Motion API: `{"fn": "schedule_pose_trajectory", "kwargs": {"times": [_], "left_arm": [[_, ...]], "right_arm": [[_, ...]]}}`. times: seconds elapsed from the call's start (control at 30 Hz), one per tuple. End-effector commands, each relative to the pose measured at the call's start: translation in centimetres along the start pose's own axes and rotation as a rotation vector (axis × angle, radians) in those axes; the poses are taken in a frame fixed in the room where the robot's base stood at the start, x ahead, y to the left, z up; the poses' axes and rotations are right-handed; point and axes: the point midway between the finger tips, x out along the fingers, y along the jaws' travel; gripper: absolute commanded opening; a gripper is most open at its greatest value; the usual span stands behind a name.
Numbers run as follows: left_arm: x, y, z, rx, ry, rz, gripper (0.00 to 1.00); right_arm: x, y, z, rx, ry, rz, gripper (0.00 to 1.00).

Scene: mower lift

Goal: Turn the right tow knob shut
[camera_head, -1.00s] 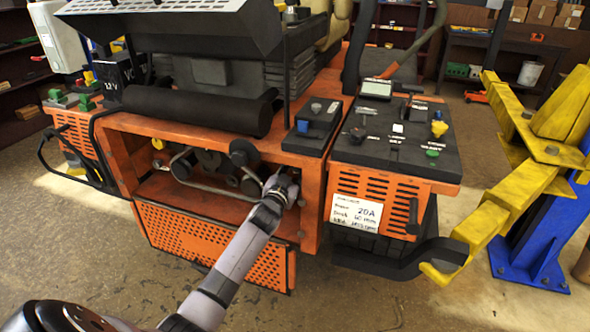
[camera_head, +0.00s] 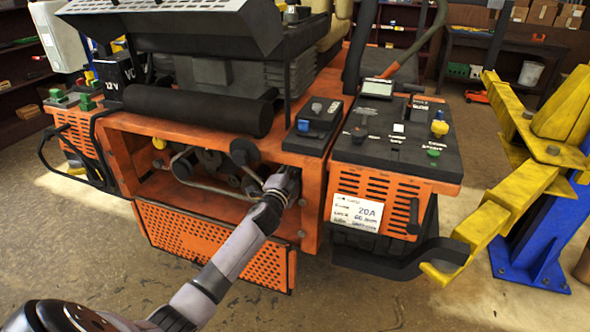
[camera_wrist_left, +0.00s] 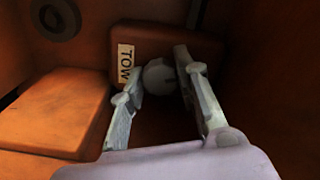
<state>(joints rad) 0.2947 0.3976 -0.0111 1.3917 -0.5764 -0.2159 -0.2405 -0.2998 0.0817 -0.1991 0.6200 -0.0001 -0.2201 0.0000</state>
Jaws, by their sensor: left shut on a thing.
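The mower (camera_head: 215,275) is orange, with an open bay in its rear. My left gripper (camera_head: 288,182) reaches into the right end of this bay. In the left wrist view, a small round grey tow knob (camera_wrist_left: 158,76) sits in front of a dark orange-brown block with a "TOW" label (camera_wrist_left: 125,64). The fingers of my left gripper (camera_wrist_left: 163,80) stand on either side of the knob and are shut on it. In the head view the knob is hidden behind the gripper. My right gripper is in neither view.
Orange bay walls (camera_wrist_left: 260,70) enclose the gripper closely. An orange box (camera_wrist_left: 55,112) lies left of the fingers. Hoses and a bent grey pipe (camera_head: 205,184) fill the bay's middle. A yellow lift arm (camera_head: 490,222) stands at the right.

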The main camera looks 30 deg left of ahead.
Motion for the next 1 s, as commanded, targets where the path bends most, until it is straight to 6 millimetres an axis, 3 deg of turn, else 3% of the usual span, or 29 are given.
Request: {"fn": "schedule_pose_trajectory", "kwargs": {"times": [0.5,1.0], "left_arm": [[0.01,-0.08,-0.01,0.336,0.0,0.0,0.01],[-0.01,-0.02,-0.05,0.397,0.001,0.001,0.01]], "right_arm": [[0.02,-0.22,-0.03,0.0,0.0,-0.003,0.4],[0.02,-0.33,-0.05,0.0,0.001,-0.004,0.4]]}}
